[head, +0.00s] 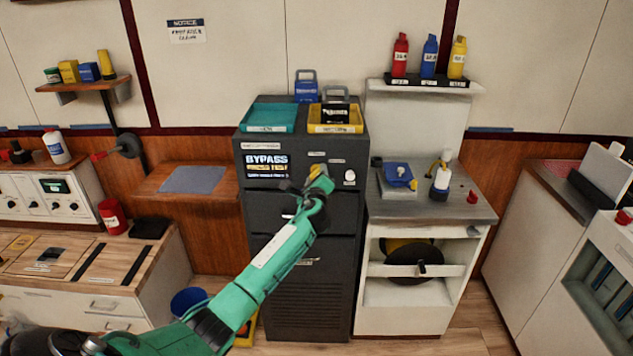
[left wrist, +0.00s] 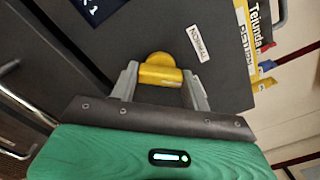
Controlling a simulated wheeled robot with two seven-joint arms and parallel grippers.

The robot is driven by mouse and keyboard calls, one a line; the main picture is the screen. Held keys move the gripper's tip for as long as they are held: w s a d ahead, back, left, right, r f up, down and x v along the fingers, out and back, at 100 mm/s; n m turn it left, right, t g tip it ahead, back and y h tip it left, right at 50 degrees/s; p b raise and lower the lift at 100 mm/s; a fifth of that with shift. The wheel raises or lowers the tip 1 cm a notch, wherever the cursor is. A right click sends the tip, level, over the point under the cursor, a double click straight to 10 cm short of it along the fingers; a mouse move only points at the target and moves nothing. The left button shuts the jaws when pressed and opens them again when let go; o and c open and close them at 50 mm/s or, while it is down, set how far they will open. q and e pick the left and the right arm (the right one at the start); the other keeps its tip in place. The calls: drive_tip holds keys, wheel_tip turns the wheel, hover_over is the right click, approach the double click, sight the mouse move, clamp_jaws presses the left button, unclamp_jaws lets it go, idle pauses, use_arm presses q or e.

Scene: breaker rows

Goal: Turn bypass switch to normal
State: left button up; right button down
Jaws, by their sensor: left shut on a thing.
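The bypass switch (head: 318,170) is a small yellow knob on the front of a dark grey cabinet (head: 262,222). In the left wrist view the yellow knob (left wrist: 160,76) sits between the two grey fingers of my left gripper (left wrist: 161,84), which are shut on it. In the head view my left gripper (head: 319,182) reaches up to the cabinet face and partly covers the knob. A screen reading BYPASS (head: 266,166) is left of the knob. A small label (left wrist: 199,43) is beside the knob; I cannot read it surely. My right gripper is not in view.
A teal tray (head: 269,118) and a yellow tray (head: 335,128) stand on the cabinet. A round white button (head: 350,177) is right of the knob. A side table (head: 470,205) with a bottle stands close on the right. A wooden shelf (head: 155,182) is on the left.

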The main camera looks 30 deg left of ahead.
use_arm(q)
drive_tip(key=shift+f+n+b, duration=0.1)
drive_tip(key=shift+n+b, duration=2.2)
drive_tip(key=shift+n, duration=1.8)
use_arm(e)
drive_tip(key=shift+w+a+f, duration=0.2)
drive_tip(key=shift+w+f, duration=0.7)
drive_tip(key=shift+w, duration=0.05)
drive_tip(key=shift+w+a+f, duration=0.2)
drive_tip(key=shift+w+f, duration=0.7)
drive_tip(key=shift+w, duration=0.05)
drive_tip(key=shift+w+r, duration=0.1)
use_arm(q)
drive_tip(key=o, duration=1)
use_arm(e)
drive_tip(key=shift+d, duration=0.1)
